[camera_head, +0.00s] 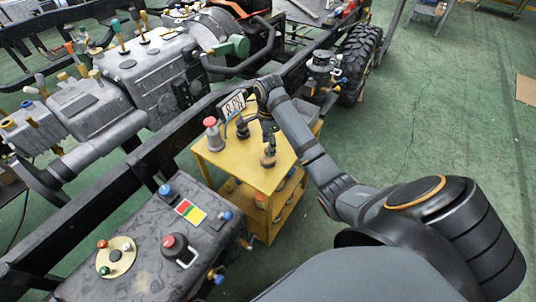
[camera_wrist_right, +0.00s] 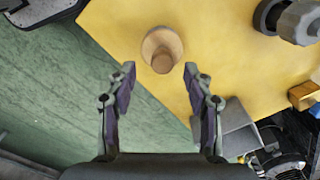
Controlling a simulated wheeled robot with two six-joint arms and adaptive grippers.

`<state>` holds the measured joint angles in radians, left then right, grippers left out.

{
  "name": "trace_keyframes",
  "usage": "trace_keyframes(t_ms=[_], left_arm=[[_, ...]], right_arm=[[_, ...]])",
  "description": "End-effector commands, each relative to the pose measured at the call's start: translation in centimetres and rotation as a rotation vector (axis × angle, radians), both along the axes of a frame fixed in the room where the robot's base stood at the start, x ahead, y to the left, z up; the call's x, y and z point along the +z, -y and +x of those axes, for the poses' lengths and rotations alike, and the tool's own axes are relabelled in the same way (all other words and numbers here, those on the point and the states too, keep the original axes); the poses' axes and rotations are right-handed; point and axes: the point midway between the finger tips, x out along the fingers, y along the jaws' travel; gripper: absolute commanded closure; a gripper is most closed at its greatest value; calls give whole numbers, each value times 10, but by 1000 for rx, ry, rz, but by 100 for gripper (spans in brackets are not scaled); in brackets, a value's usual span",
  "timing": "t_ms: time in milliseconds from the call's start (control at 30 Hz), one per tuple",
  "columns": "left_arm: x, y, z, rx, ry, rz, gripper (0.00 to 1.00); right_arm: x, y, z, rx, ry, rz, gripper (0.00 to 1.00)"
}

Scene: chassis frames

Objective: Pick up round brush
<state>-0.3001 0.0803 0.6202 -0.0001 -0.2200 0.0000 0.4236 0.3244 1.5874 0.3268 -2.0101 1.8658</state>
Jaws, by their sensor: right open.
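The round brush (camera_head: 268,159) stands upright on the yellow cart top (camera_head: 230,162), near its right side. It has a round base and a wooden handle pointing up. In the right wrist view the brush (camera_wrist_right: 162,50) is seen from above, just beyond the gap between the fingertips. My right gripper (camera_head: 270,138) is above the brush, pointing down. In the wrist view the right gripper (camera_wrist_right: 158,72) is open with nothing between its fingers. I cannot tell whether any finger touches the brush. My left gripper is not in view.
A grey cylinder with a red top (camera_head: 212,136), a white sign (camera_head: 232,106) and a dark item (camera_head: 242,129) stand on the cart. A control box with a red button (camera_head: 174,246) is in front-left. The chassis frame runs behind. Green floor (camera_head: 430,110) is clear at right.

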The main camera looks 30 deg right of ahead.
Motion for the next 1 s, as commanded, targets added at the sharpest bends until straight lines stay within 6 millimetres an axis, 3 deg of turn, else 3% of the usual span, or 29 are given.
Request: trace_keyframes(t_ms=[33, 200, 433, 800, 1000], left_arm=[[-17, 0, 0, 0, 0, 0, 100], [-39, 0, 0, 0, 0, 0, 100], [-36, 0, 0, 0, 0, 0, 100], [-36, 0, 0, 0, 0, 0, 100], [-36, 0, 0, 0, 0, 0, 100]], right_arm=[[-17, 0, 1, 0, -1, 0, 48], [-42, 0, 2, 0, -1, 0, 48], [-40, 1, 2, 0, 0, 0, 48], [-40, 0, 2, 0, 0, 0, 98], [-40, 0, 2, 0, 0, 0, 100]])
